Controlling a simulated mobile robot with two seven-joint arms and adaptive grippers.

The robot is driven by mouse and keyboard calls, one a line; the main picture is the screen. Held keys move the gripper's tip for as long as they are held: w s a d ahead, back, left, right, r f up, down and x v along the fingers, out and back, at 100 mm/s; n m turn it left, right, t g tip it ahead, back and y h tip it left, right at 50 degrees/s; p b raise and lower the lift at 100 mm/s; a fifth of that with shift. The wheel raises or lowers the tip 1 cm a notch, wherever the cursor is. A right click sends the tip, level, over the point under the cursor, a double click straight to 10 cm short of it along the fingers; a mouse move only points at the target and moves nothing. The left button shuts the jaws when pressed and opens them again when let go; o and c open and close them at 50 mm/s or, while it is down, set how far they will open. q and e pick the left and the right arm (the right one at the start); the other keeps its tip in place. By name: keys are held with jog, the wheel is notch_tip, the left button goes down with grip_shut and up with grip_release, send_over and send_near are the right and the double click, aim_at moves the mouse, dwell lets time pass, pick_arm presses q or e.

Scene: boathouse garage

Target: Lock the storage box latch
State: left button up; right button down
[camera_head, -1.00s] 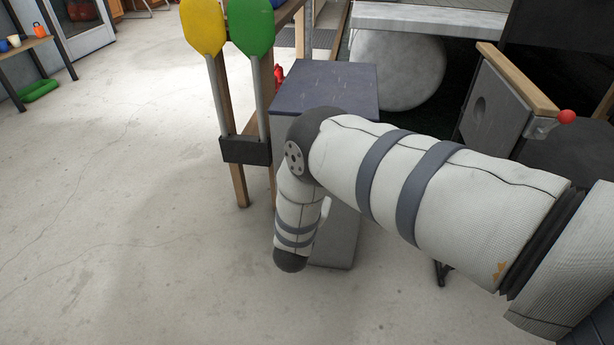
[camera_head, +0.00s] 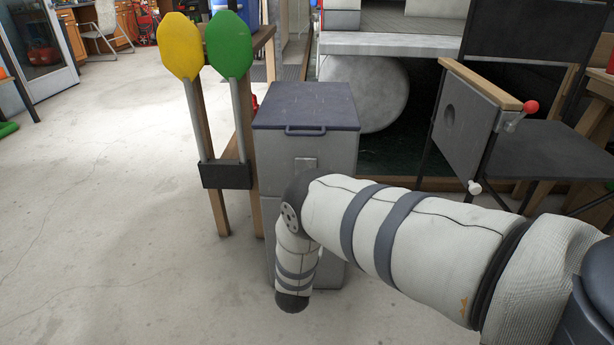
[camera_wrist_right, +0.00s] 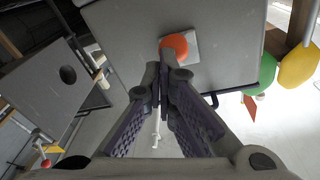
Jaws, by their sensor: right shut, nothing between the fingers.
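The storage box is a tall grey box (camera_head: 330,155) with a dark lid (camera_head: 306,107) that lies closed, seen left of centre in the head view. In the right wrist view the box face (camera_wrist_right: 125,30) fills the top, with the latch's round orange-red knob (camera_wrist_right: 174,45) on a pale plate (camera_wrist_right: 193,48). My right gripper (camera_wrist_right: 165,72) is shut and empty, its tips beside the knob in the picture; contact cannot be told. My right arm hides the gripper and lower box front in the head view.
A yellow paddle (camera_head: 181,45) and a green paddle (camera_head: 229,45) stand in a wooden rack just left of the box. Open concrete floor (camera_head: 100,200) lies at left.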

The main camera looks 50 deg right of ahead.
pick_arm(q)
jog(key=shift+s+f, duration=0.1)
jog(key=shift+f, duration=0.15)
pick_arm(e)
jog(key=shift+f, duration=0.45)
